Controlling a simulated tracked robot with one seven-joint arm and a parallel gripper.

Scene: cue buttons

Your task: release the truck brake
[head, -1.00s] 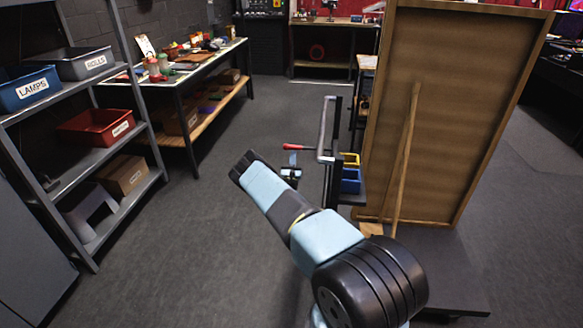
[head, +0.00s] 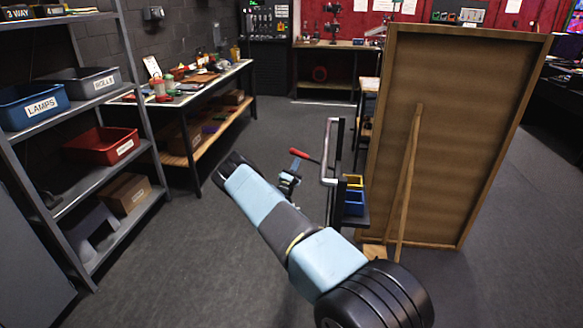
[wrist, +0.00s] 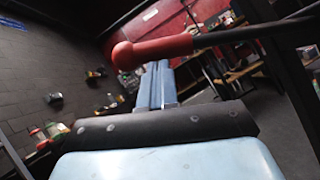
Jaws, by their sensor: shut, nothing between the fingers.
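The brake lever (head: 304,155) has a red grip and a thin dark rod leading right to a dark upright frame (head: 336,200) with a pale bent bar. In the head view its red end points left and sits higher than the rod. In the wrist view the red grip (wrist: 152,50) crosses above and close to my shut, empty gripper (wrist: 158,70). I cannot tell for sure whether they touch.
A tall wooden panel (head: 460,130) with a brace stands right of the frame, and blue and yellow bins (head: 354,201) sit between. Shelving (head: 90,190) with bins and a long workbench (head: 190,95) stand at left. The floor beyond the lever is clear.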

